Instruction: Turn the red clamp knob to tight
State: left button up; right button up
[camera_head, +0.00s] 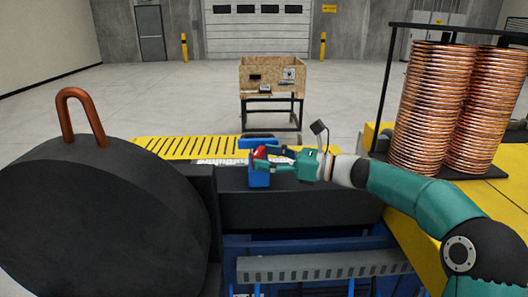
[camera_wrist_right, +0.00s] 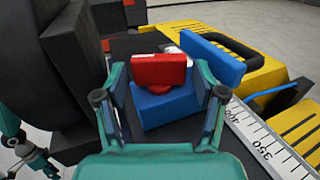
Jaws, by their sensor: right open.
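The red clamp knob (camera_head: 259,153) sits on top of a blue clamp block (camera_head: 259,178) on the dark machine bed in the head view. In the right wrist view the knob (camera_wrist_right: 158,70) is a flat red bar above the blue block (camera_wrist_right: 165,106). My right gripper (camera_head: 267,158) reaches in from the right at the knob. Its fingers are open, one on each side of the knob in the wrist view (camera_wrist_right: 161,72), with gaps visible. A teal and dark gripper (camera_wrist_right: 32,156), apparently my left one, shows small at the wrist view's lower left; its jaw state is unclear.
A large black drum (camera_head: 100,215) with a bent copper tube (camera_head: 80,112) stands at the left. Copper coils (camera_head: 432,110) stand on the yellow surface at the right. A white ruler (camera_wrist_right: 262,143) and a blue bar (camera_wrist_right: 212,58) lie close beside the clamp.

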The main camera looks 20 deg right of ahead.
jog(key=shift+w+a, duration=0.4)
jog(key=shift+a, duration=0.1)
